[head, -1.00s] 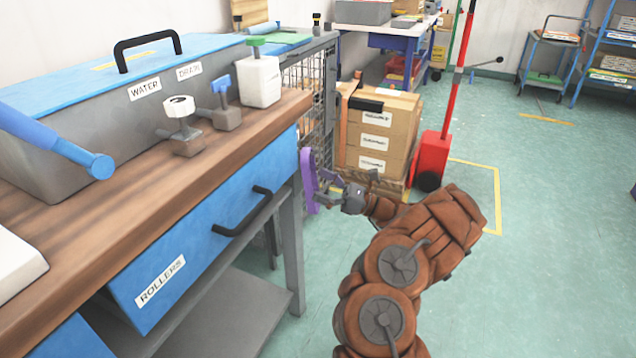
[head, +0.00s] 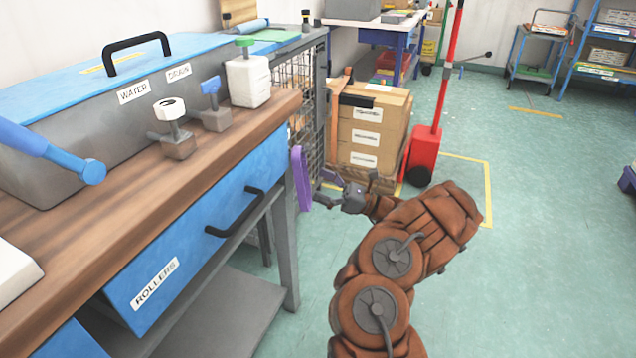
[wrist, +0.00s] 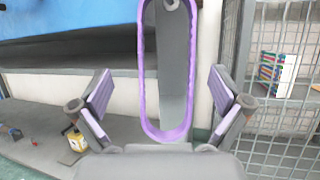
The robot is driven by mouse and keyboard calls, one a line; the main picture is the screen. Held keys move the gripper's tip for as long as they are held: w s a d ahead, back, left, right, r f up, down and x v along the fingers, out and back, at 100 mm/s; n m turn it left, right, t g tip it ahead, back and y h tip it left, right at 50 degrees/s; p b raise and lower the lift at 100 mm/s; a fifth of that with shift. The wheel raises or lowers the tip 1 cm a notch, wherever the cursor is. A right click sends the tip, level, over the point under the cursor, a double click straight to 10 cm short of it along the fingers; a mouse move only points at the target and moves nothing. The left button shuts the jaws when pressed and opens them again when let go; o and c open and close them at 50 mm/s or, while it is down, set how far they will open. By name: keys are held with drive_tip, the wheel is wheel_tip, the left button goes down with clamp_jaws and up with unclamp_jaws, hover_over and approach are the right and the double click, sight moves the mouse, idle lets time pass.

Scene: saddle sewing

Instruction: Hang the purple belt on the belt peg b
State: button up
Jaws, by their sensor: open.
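The purple belt (head: 300,180) is a narrow closed loop hanging upright beside the right end of the workbench. In the wrist view the purple belt (wrist: 142,75) hangs ahead, with its rounded lower end between my fingers in the picture. My gripper (head: 328,194) is just right of the belt. In the wrist view my gripper (wrist: 161,90) has its two fingers spread wide on either side of the loop, neither touching it. I cannot make out belt peg b.
The workbench (head: 110,215) with blue drawers stands at left. Behind the belt is a wire mesh cage (head: 312,90), also at right in the wrist view (wrist: 285,130). Stacked cartons (head: 370,130) and a red pallet jack (head: 425,150) stand beyond my gripper. Open floor lies at right.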

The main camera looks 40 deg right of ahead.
drive_tip(key=shift+s+d+p, duration=0.45)
drive_tip(key=shift+s+d, duration=0.05)
drive_tip(key=shift+s, duration=0.35)
drive_tip(key=shift+s+d+p, duration=0.4)
drive_tip(key=shift+s+d, duration=0.05)
drive_tip(key=shift+s, duration=0.35)
drive_tip(key=shift+s+d, duration=0.4)
drive_tip(key=shift+s, duration=0.25)
drive_tip(key=shift+s+d, duration=0.35)
drive_tip(key=shift+s, duration=0.25)
drive_tip(key=shift+s+d+b, duration=0.45)
drive_tip(key=shift+s+b, duration=0.3)
drive_tip(key=shift+b, duration=0.25)
drive_tip(key=shift+s+d+b, duration=0.45)
drive_tip(key=shift+s+b, duration=0.3)
drive_tip(key=shift+b, duration=0.3)
drive_tip(key=shift+s+d+b, duration=0.45)
drive_tip(key=shift+s+b, duration=0.3)
drive_tip(key=shift+b, duration=0.25)
